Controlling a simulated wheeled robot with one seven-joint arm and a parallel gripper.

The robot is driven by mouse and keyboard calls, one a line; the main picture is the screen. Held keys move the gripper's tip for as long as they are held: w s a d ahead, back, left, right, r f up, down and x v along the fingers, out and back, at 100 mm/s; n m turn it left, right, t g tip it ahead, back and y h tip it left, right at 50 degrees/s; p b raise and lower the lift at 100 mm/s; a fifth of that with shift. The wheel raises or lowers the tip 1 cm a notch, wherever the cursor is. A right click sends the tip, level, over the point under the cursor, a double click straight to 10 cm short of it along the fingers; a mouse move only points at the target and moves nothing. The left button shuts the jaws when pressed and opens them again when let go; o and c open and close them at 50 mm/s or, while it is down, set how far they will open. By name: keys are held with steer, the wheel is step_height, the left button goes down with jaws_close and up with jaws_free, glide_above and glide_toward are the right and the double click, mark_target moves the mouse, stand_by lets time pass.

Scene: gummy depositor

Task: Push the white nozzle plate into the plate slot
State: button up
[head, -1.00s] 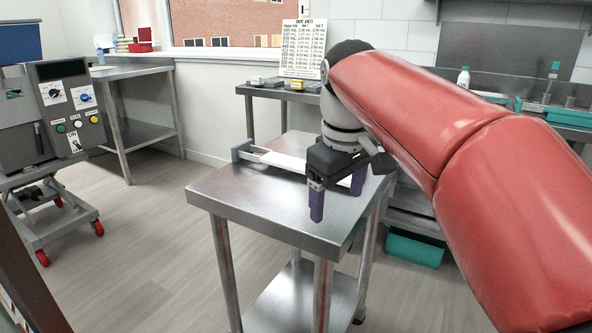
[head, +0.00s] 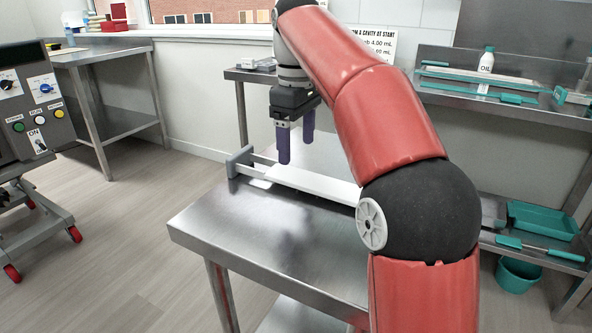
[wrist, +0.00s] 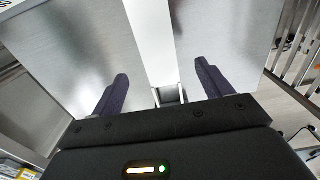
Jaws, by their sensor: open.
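The white nozzle plate (head: 312,183) lies flat on the steel table as a long strip, its right end hidden behind my arm. Its left end is near a grey end block (head: 240,162) with a thin rail. I cannot tell whether this fixture is the plate slot. My gripper (head: 296,150) points down with its purple fingers apart and empty, over or just behind the plate toward its left part. In the wrist view the white plate (wrist: 150,38) runs between the two fingers of my gripper (wrist: 162,84), and a small grey bracket (wrist: 170,95) shows near them.
The steel table (head: 225,235) has bare room in front of the plate. A machine with knobs and buttons (head: 30,105) stands at the left on red wheels. A shelf (head: 500,105) at the right holds an oil bottle (head: 487,60) and teal-handled tools.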

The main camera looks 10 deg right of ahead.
mark_target(302, 177)
steer(key=f, duration=0.2)
steer(key=f+b, duration=0.1)
steer(key=f, duration=0.1)
steer(key=d+f+b, duration=0.1)
steer(key=f, duration=0.2)
steer(key=shift+s, duration=0.2)
steer(key=shift+c, duration=0.2)
steer(key=c, duration=1.2)
